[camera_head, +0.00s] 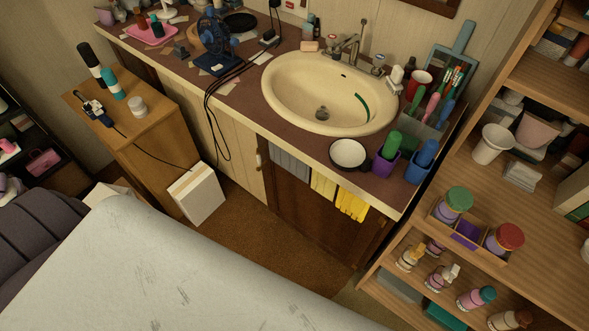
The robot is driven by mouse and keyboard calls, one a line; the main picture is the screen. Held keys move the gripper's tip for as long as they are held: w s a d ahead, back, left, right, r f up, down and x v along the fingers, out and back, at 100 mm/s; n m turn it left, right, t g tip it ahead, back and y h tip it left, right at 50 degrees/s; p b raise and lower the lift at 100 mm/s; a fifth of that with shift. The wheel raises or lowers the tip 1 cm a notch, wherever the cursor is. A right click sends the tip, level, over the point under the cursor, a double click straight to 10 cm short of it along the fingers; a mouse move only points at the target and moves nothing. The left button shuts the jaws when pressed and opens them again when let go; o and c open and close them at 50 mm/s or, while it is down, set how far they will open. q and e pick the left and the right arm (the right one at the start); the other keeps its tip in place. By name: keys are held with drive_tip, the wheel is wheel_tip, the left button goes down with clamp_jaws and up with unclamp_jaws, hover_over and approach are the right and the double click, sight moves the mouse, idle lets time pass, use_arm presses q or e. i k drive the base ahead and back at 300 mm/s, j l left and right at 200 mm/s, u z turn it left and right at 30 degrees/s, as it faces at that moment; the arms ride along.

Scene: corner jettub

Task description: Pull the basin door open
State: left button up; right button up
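The basin door (300,205) is a dark brown wooden panel in the front of the counter, below the basin (330,95). It looks shut and flush with the counter front. A small pale fitting, perhaps its handle (258,160), shows near its upper left edge. Grey-blue cloth (290,166) and yellow cloths (338,192) hang over the upper part of the front and hide some of it. Neither of my grippers is in view.
A large pale, scuffed surface (150,270) fills the foreground. A white box-like item (197,194) stands beside a wooden cabinet (150,145). Shelves (525,200) stand at the right. Brown carpet (255,235) is clear before the door. Black cables (212,115) hang over the counter edge.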

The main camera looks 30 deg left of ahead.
sight(315, 217)
drive_tip(key=u, duration=0.6)
drive_tip(key=i+l+u, duration=0.1)
drive_tip(key=u, duration=0.35)
drive_tip(key=i+l+u, duration=0.15)
drive_tip(key=u, duration=0.25)
drive_tip(key=i+l+u, duration=0.15)
drive_tip(key=u, duration=0.3)
